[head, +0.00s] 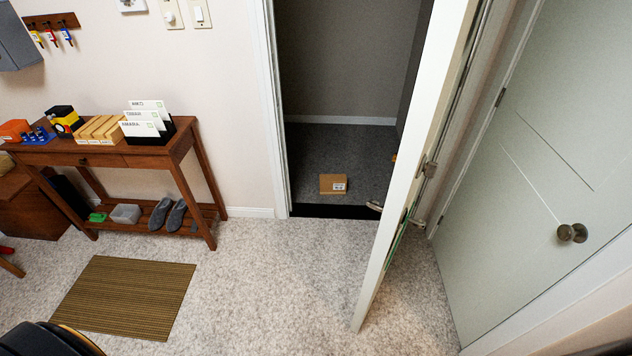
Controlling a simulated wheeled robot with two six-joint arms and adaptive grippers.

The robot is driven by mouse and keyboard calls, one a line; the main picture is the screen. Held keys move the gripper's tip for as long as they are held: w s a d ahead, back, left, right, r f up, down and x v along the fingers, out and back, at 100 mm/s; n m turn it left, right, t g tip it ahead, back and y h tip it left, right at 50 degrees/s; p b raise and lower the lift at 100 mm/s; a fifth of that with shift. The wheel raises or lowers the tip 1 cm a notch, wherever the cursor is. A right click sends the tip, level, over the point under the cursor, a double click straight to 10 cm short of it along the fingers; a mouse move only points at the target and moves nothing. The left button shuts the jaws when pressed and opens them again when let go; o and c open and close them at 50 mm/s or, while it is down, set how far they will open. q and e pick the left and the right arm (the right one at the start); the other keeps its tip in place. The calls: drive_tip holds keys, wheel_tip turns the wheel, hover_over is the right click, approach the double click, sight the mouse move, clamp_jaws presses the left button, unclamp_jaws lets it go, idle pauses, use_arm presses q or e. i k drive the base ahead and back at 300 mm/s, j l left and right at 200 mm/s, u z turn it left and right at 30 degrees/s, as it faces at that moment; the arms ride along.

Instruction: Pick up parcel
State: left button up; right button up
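The parcel (333,184) is a small brown cardboard box with a white label. It lies on the dark grey floor just beyond the open doorway, a little behind the black threshold. The white door (412,150) stands open to the right of it, with a metal lever handle (374,206) near its edge. Neither of my grippers can be made out in the head view. Nothing is touching the parcel.
A wooden console table (110,158) with card holders and small items stands at the left wall, shoes on its lower shelf. A striped mat (124,298) lies in front. A closed pale door (545,150) is at right. Carpet before the doorway is clear.

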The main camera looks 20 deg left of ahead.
sight(329, 184)
drive_tip(key=i+j+u, duration=0.15)
drive_tip(key=i+j, duration=0.15)
drive_tip(key=j, duration=0.3)
drive_tip(key=i+j+u, duration=0.2)
drive_tip(key=j, duration=0.35)
drive_tip(key=i+j+u, duration=0.15)
drive_tip(key=i+j, duration=0.3)
